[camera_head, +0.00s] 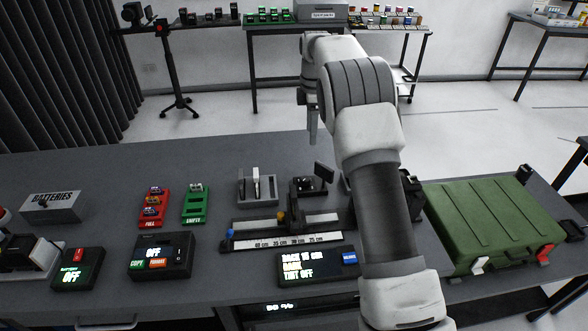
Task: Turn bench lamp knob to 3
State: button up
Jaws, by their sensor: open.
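No bench lamp knob can be made out; it may be hidden behind my arm, out of view or too small to tell. A dimmer display (280,306) shows below the front edge.
A ruler rail (285,241) with small posts lies behind the display box. Red (153,207) and green (195,205) battery racks, a box with an OFF display (160,256) and a batteries box (52,204) stand left. A green case (490,222) fills the right.

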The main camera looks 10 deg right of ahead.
aim_at(306, 178)
jog(key=f, duration=0.6)
jog(key=w+f, duration=0.1)
jog(key=f, duration=0.5)
jog(key=a+f, duration=0.1)
jog(key=f, duration=0.5)
jog(key=shift+w+f+p, duration=0.15)
jog(key=shift+f+p, duration=0.05)
jog(key=shift+p, duration=0.15)
grip_shut()
